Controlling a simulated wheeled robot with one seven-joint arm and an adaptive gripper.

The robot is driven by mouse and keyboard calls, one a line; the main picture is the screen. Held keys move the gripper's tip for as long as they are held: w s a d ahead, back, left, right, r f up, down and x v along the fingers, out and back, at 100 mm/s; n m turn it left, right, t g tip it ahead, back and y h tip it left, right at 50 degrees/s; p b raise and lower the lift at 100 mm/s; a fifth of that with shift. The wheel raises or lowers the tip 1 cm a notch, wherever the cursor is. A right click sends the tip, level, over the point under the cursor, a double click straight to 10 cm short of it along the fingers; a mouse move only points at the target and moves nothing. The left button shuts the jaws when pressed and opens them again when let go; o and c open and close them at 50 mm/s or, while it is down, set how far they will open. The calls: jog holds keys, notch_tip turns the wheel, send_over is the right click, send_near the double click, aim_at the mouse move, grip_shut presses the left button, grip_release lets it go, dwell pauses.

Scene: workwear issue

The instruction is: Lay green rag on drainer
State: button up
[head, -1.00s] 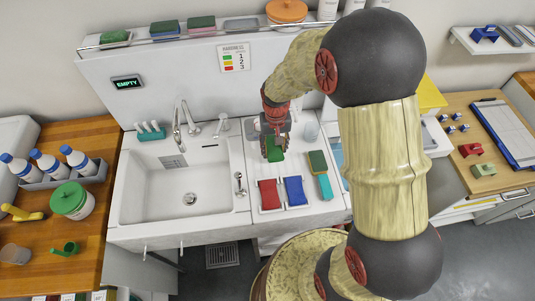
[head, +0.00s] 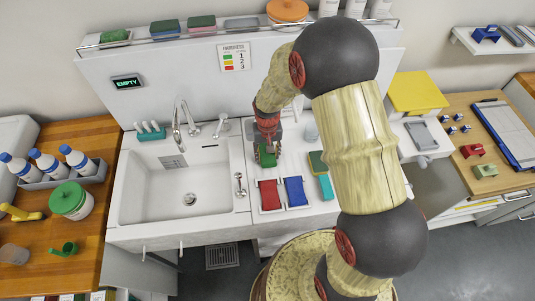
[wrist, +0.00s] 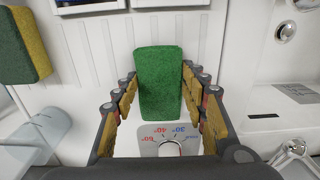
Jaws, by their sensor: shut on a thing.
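The green rag (head: 267,157) is a small green block-like piece in my gripper (head: 267,143), above the back of the white drainer (head: 249,153) right of the sink. In the wrist view the rag (wrist: 160,80) sits between the two yellow-padded fingers of my gripper (wrist: 160,105), which are shut on it. Grooves of the drainer (wrist: 100,45) show beyond it. I cannot tell whether the rag touches the drainer. A red rag (head: 269,194) and a blue rag (head: 295,191) lie side by side nearer the front.
A green and yellow sponge (head: 317,163) lies to the right, with a teal piece (head: 326,188) in front. A clear cup (head: 311,131) stands behind. The sink (head: 185,190) with its tap (head: 185,125) is to the left. A temperature dial (wrist: 168,143) shows close below the rag.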

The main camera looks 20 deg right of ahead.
jog(key=o, duration=1.3)
jog(key=shift+c, duration=0.2)
notch_tip(320, 180, up, 12)
jog(key=p, duration=0.1)
notch_tip(320, 180, up, 14)
jog(key=t, duration=0.2)
send_over(267, 156)
jog(key=s, duration=0.6)
jog(key=s+r+n+t, duration=0.1)
jog(key=s+r, duration=0.3)
jog(key=s, duration=0.3)
jog(key=s+r+n+t, duration=0.1)
jog(key=s+r+t, duration=0.1)
jog(key=s+r, duration=0.3)
jog(key=s, duration=0.3)
jog(key=shift+s+t, duration=0.15)
jog(key=shift+t, duration=0.15)
notch_tip(267, 156, down, 9)
jog(key=b, duration=0.9)
jog(key=shift+f, duration=0.2)
